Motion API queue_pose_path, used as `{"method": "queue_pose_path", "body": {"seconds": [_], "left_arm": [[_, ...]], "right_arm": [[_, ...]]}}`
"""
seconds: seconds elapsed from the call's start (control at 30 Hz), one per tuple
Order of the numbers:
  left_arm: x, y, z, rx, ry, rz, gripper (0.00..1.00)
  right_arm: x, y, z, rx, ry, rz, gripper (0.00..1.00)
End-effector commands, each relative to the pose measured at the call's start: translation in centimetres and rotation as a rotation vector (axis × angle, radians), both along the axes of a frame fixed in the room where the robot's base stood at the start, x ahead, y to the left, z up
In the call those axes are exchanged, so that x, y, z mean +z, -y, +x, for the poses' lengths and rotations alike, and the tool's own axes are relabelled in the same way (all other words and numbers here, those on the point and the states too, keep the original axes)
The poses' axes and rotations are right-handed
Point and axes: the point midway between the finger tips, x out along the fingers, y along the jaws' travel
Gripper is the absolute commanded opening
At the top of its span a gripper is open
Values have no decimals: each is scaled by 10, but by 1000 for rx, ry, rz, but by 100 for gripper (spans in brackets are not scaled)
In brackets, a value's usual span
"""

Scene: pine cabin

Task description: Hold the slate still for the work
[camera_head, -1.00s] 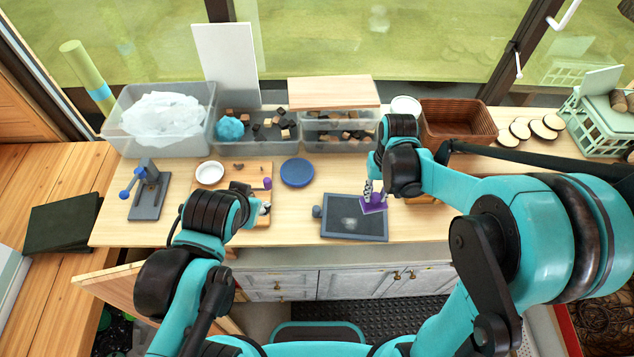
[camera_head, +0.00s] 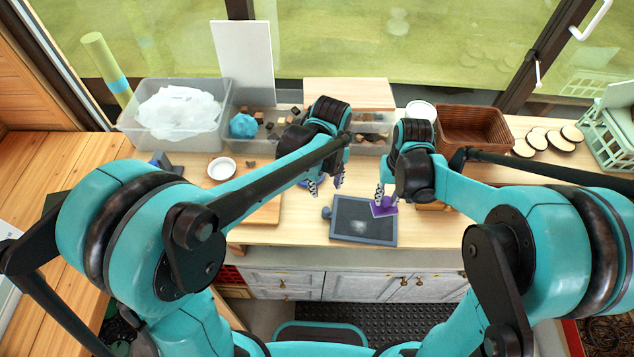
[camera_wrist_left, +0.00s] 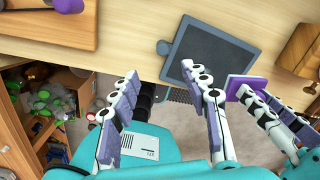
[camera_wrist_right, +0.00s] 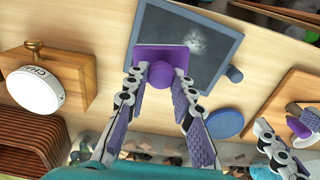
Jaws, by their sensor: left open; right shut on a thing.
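The slate (camera_head: 350,215) is a dark panel in a grey frame with a pale chalky smudge, lying flat at the table's front. A grey knob (camera_wrist_left: 163,47) sticks out from its left edge. My left gripper (camera_head: 325,184) is open and empty, near the slate's left back corner, apart from the knob. My right gripper (camera_head: 387,193) is shut on the round knob of a purple square pad (camera_wrist_right: 161,54). The slate also shows in the right wrist view (camera_wrist_right: 170,30).
A blue disc (camera_wrist_right: 225,123) and a wooden board (camera_head: 265,212) lie left of the slate. Bins and a wicker basket (camera_head: 472,125) line the back.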

Motion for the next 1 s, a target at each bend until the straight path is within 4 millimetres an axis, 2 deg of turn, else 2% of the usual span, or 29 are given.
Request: {"method": "queue_pose_path", "body": {"seconds": [0.1,0.27,0.6,0.73,1.0], "left_arm": [[-7,5,2,-78,-15,6,46],[-22,6,3,-99,-19,8,46],[-87,7,3,-97,-17,8,46],[-107,7,3,-96,-17,8,46],[-126,6,2,-96,-17,8,46]], "right_arm": [[0,0,0,0,0,0,0],[0,0,0,0,0,0,0],[0,0,0,0,0,0,0],[0,0,0,0,0,0,0],[0,0,0,0,0,0,0]]}}
